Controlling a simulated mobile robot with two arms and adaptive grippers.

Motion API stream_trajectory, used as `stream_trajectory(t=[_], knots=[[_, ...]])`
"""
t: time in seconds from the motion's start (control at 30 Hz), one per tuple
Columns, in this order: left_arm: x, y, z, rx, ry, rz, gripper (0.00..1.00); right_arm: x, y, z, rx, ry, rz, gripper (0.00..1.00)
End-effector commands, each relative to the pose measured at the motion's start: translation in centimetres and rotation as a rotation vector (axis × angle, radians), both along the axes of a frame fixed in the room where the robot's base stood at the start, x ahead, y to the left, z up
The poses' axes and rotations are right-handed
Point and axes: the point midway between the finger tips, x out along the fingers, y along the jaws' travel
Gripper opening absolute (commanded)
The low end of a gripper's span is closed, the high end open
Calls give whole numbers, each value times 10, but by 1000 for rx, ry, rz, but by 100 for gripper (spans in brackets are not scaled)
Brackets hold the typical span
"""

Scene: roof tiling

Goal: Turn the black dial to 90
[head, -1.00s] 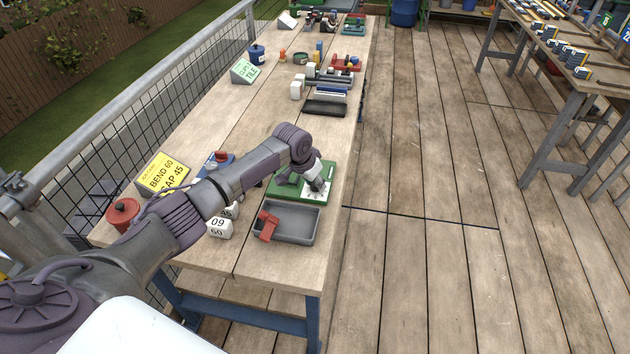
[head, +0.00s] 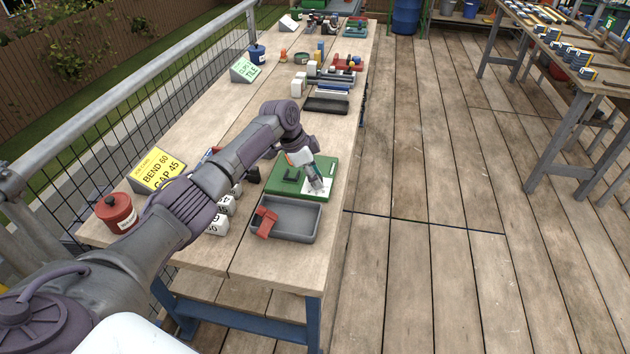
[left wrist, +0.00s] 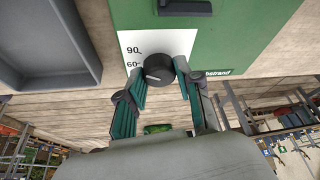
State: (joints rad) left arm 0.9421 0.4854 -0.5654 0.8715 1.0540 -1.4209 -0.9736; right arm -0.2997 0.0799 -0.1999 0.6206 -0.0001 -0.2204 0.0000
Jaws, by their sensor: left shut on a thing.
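The black dial (left wrist: 158,68) shows in the left wrist view on a white scale plate (left wrist: 178,42) of a green device (left wrist: 245,30). The marks 90 and 60 are readable on its left side. The dial's exact setting is too small to tell. My left gripper (left wrist: 162,82) has its teal fingers on both sides of the dial and is shut on it. In the head view the left gripper (head: 316,184) reaches down onto the white plate of the green device (head: 283,186); the dial is hidden there. My right gripper is not in view.
A grey tray (head: 300,232) with a red piece (head: 265,222) lies in front of the device. White number blocks (head: 216,224), a red pot (head: 120,212) and a yellow sign (head: 160,170) reading BEND 60, GAP 45 stand to the left. Bare bench top (head: 215,125) lies behind.

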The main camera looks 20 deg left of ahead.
Motion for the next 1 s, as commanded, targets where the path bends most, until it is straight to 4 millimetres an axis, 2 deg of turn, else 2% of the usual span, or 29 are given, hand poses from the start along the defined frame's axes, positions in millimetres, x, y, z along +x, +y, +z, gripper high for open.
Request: stream_trajectory(t=[0.63,0.67,0.7,0.8,1.0], knots=[[0,0,-1,1,2,-50,0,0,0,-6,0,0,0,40],[0,0,-1,1,2,-50,38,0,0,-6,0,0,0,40],[0,0,-1,1,2,-50,44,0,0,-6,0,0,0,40],[0,0,0,1,2,-50,59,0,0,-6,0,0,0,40],[0,0,0,1,0,-50,59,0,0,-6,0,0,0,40]])
